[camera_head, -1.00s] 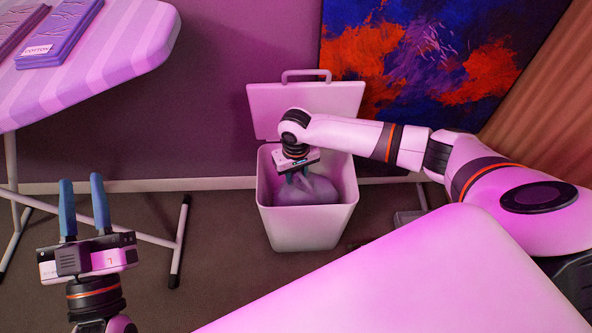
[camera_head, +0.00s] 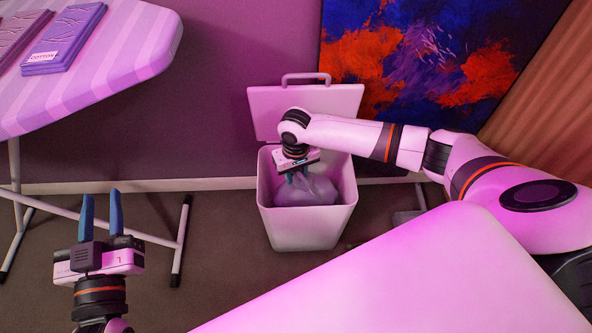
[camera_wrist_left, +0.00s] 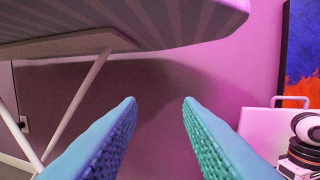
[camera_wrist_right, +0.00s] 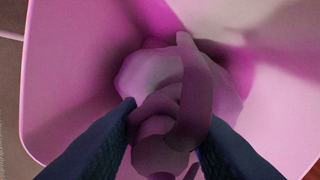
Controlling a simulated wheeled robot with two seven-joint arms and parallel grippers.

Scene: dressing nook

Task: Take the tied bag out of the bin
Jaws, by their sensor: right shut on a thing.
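The bin (camera_head: 305,232) stands on the floor by the wall with its lid (camera_head: 262,115) raised. The pale, translucent tied bag (camera_head: 312,193) sits inside it, its top near the rim level. My right gripper (camera_head: 297,177) reaches down into the bin from above. In the right wrist view its fingers (camera_wrist_right: 168,140) are shut on the knotted neck of the tied bag (camera_wrist_right: 160,72), with the bag's body below within the bin's walls (camera_wrist_right: 70,80). My left gripper (camera_head: 102,215) is open and empty, left of the bin, fingers pointing up; the left wrist view shows its parted fingers (camera_wrist_left: 160,125).
An ironing board (camera_head: 100,55) with folded cloths (camera_head: 62,42) stands at the left, its legs (camera_head: 182,240) near my left gripper. A painting (camera_head: 430,65) hangs behind the bin. A pale surface (camera_head: 400,285) fills the front right.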

